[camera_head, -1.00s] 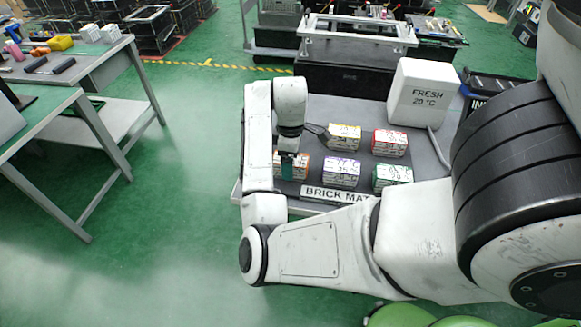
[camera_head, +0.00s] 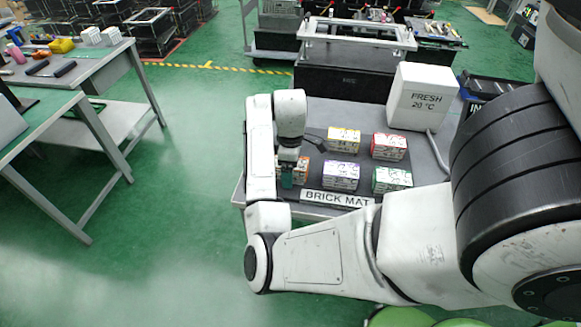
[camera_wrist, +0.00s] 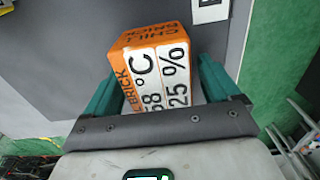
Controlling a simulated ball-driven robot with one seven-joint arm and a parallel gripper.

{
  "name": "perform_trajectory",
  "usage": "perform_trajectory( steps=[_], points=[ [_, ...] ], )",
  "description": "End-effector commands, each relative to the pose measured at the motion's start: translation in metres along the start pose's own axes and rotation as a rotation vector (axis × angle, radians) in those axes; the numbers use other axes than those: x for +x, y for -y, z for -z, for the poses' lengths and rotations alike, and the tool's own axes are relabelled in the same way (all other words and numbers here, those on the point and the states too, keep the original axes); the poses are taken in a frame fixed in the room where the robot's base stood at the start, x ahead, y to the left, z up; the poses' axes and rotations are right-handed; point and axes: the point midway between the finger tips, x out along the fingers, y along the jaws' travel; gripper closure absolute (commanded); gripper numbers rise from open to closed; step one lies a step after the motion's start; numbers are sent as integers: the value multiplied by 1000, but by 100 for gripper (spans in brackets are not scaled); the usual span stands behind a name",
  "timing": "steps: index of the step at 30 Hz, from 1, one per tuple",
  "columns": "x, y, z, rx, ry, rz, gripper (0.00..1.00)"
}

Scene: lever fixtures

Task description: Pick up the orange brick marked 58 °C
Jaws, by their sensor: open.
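The orange brick (camera_wrist: 152,62) has white label faces reading 58 °C and 25 % in the wrist view. It lies between the two green fingers of my gripper (camera_wrist: 158,88), which are open on either side of it. I cannot tell whether either finger touches it. In the head view the orange brick (camera_head: 301,170) sits at the left end of the front row on the mat, partly hidden by my gripper (camera_head: 289,178).
A yellow brick (camera_head: 344,139), a red brick (camera_head: 388,146), a purple brick (camera_head: 341,176) and a green brick (camera_head: 392,179) stand close to the right. A white box marked FRESH 20 °C (camera_head: 422,97) stands behind. The BRICK MAT sign (camera_head: 337,199) lies in front.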

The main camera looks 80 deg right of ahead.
Motion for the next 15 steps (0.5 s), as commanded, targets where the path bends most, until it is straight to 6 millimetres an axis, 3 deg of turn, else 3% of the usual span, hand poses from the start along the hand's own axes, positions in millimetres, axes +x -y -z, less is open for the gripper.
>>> perform_trajectory(
  steps=[9,15],
  points=[
    [1,0,0,0,0,0,11],
    [0,0,0,0,0,0,30]
  ],
)
